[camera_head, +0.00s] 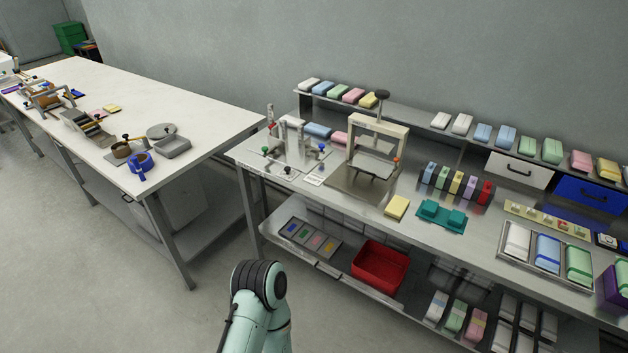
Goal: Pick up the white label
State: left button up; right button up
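A small white card with faint dark print (314,180), which looks like the white label, lies flat near the front edge of the right workbench (480,228). It is left of the metal press frame (377,133). It is too small for me to read. A teal and black link of one of my arms shows at the bottom centre, well in front of the bench. Neither of my grippers is in view.
A fixture with upright posts and coloured knobs (297,145) stands just behind the card. A yellow block (397,207) and a teal holder (441,216) lie to the right. A red bin (380,268) sits on the lower shelf. The floor between the benches is clear.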

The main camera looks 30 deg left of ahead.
aim_at(547, 218)
jog(key=i+l, duration=0.35)
jog(key=i, duration=0.15)
jog(key=i+l, duration=0.35)
jog(key=i, duration=0.15)
jog(key=i+l, duration=0.4)
jog(key=i, duration=0.1)
